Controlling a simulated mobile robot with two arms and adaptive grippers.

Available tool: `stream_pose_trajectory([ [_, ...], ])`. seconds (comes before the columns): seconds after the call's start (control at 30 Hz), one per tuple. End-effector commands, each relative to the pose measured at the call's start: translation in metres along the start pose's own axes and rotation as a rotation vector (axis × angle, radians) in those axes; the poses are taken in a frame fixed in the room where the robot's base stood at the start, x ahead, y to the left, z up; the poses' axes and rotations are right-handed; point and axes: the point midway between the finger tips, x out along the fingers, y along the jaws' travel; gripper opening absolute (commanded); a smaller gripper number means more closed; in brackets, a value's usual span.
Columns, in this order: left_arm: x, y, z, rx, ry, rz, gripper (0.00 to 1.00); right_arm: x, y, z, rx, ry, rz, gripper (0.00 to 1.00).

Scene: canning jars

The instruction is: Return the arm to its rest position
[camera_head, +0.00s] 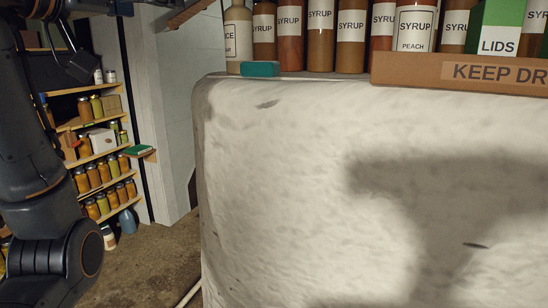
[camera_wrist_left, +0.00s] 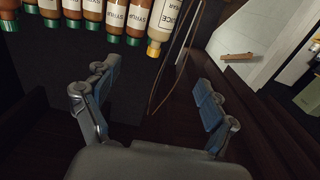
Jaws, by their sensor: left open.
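My left arm (camera_head: 30,150) comes in along the left edge of the head view, with a large dark joint at the bottom left. My left gripper (camera_wrist_left: 155,85) shows in the left wrist view with its two blue-padded fingers spread wide apart. Nothing is between the fingers. The wrist view is turned, so the bottles at its top hang upside down, beyond the fingers and apart from them. My right gripper is not in view.
A pale, rough-faced block (camera_head: 300,180) fills the middle and right. Syrup bottles (camera_head: 320,35), a cardboard tray (camera_head: 460,73), a green-and-white lids box (camera_head: 500,30) and a teal block (camera_head: 260,69) stand along its top. Shelves of jars (camera_head: 100,165) stand behind my arm. Some floor (camera_head: 150,260) is clear.

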Motion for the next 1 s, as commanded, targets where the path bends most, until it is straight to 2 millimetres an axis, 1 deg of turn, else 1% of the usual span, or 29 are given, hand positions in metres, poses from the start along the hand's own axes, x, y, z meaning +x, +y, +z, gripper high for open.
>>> stream_pose_trajectory([
  [0.03,0.000,0.000,0.000,0.000,0.000,0.000,0.84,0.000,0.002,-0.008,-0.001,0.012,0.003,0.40],
  [0.1,0.007,-0.003,0.014,-0.006,-0.020,-0.006,0.84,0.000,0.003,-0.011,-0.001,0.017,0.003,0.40],
  [0.23,0.017,-0.008,0.034,-0.013,-0.047,-0.017,0.84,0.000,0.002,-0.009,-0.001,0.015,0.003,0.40],
  [0.37,0.029,-0.013,0.061,-0.021,-0.081,-0.029,0.84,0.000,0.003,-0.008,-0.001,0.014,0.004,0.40],
  [0.47,0.038,-0.018,0.087,-0.030,-0.115,-0.041,0.84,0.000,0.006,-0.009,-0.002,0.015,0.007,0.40],
  [0.57,0.048,-0.022,0.118,-0.038,-0.154,-0.054,0.84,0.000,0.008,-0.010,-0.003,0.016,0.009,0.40],
  [0.67,0.058,-0.027,0.157,-0.048,-0.203,-0.071,0.84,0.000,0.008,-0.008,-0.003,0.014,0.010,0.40],
  [0.77,0.066,-0.031,0.209,-0.060,-0.268,-0.090,0.84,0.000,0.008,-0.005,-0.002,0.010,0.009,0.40],
  [0.8,0.068,-0.032,0.234,-0.065,-0.300,-0.098,0.84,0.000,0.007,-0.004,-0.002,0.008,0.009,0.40],
  [0.87,0.069,-0.034,0.276,-0.072,-0.353,-0.113,0.84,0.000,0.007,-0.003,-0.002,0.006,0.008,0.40],
  [0.9,0.068,-0.034,0.304,-0.076,-0.389,-0.121,0.84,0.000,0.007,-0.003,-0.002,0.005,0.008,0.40],
  [0.97,0.064,-0.033,0.345,-0.083,-0.441,-0.135,0.84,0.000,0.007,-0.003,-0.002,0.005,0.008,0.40],
  [1.0,0.060,-0.032,0.372,-0.087,-0.476,-0.143,0.84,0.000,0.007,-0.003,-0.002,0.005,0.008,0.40],
])
